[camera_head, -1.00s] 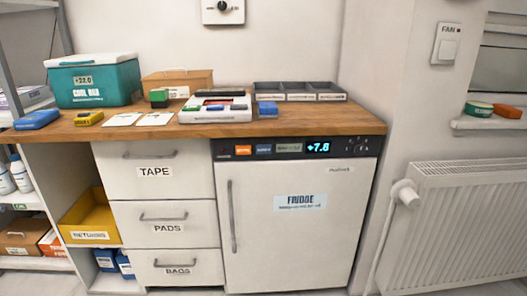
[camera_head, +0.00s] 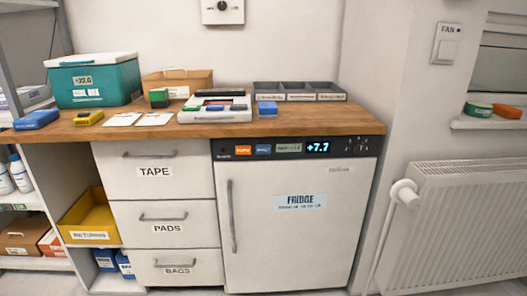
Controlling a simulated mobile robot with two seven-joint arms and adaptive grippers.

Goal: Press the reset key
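A white fridge (camera_head: 290,240) with a FRIDGE label stands under the right end of the wooden counter. Its dark control panel (camera_head: 340,148) runs along the top edge. Small round marks sit at the panel's right end. The lettering on the keys is too small to read, so I cannot tell which is the reset key. Neither of my grippers is in view.
Drawers (camera_head: 160,210) stand left of the fridge, a radiator (camera_head: 460,225) right. The space before the fridge looks clear.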

